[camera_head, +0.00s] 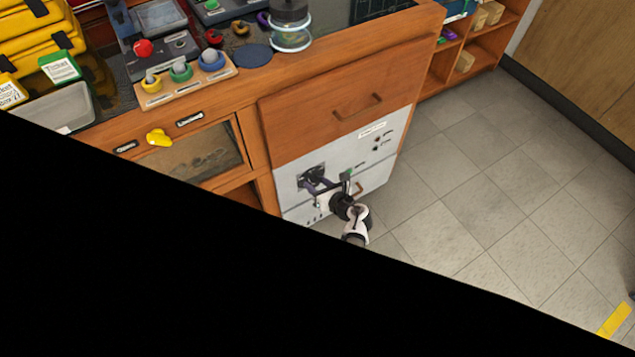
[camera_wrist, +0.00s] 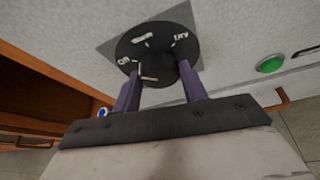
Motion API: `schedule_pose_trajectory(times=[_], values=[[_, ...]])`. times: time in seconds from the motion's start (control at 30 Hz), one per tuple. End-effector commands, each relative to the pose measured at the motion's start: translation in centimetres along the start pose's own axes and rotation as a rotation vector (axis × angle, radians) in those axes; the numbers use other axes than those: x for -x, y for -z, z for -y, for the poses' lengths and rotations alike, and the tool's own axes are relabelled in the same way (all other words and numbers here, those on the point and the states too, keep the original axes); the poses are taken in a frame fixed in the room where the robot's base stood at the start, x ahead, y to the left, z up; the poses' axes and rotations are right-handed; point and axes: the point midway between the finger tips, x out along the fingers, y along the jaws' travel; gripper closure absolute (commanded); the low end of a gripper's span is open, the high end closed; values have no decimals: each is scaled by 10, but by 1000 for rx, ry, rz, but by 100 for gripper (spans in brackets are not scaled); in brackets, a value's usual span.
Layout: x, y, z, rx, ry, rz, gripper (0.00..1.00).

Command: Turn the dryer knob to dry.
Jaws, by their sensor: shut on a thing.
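The dryer knob (camera_wrist: 155,50) is a round black dial with a raised grip on a grey square plate. Its white markings read "Off" at left and "Dry" at upper right, with a blurred label between them. My gripper (camera_wrist: 160,78) has its two purple fingers shut on the raised grip. Which marking the knob points to is not clear. In the head view, the dryer front (camera_head: 340,168) is a pale panel low in the wooden cabinet. My gripper (camera_head: 313,182) reaches the dark knob there and partly hides it.
A green button (camera_wrist: 270,65) sits right of the knob, near a dark handle. The wooden drawer (camera_head: 335,105) is above the dryer. The bench top holds several coloured parts and yellow boxes (camera_head: 40,45). Tiled floor (camera_head: 490,190) at right is clear. Black covers the head view's lower left.

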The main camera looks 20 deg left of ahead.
Motion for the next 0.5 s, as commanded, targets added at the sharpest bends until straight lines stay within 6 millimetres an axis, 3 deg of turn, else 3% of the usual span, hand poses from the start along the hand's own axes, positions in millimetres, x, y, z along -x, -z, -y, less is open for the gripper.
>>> schedule_pose_trajectory(times=[0.5], values=[[-1,0,4,-453,-188,1,80]])
